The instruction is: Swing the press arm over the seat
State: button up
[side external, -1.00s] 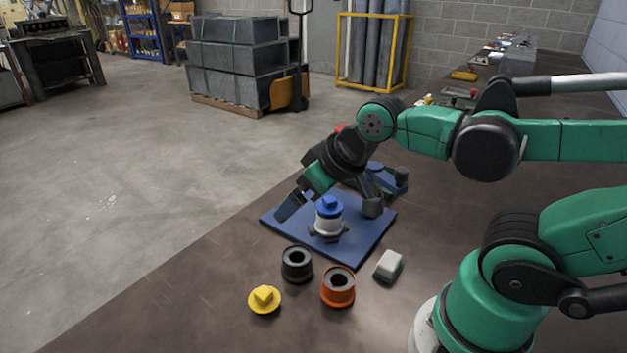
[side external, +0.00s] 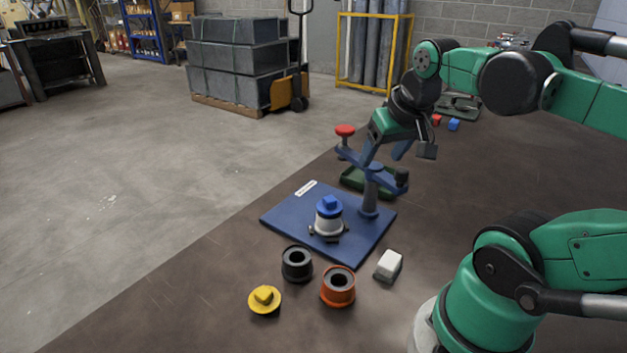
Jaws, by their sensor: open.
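The blue press arm (side external: 352,158) sits on a post (side external: 370,196) at the back right of a blue base plate (side external: 284,222). It points to the back left, away from the seat, with a red knob (side external: 345,131) on its far end and a dark block (side external: 402,177) on its near end. The seat on the plate holds a white part (side external: 328,224) with a blue cap (side external: 329,206) on top. My gripper (side external: 385,156) is open and empty, just above and behind the press arm; whether it touches the arm I cannot tell.
A black ring (side external: 297,264), an orange ring (side external: 338,289), a yellow cap (side external: 264,300) and a pale block (side external: 388,265) lie in front of the plate. A green tray (side external: 352,181) lies behind the post. The bench right of the plate is clear.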

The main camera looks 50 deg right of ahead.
aim_at(403, 169)
jog(key=s+d+r+m+g, duration=0.1)
jog(key=s+d+m, duration=0.1)
jog(key=s+d, duration=0.15)
jog(key=shift+a+x, duration=0.15)
jog(key=shift+x, duration=1.1)
jog(key=shift+a+x, duration=0.1)
jog(key=shift+x, duration=1.2)
jog(key=shift+s+f, duration=0.1)
grip_shut()
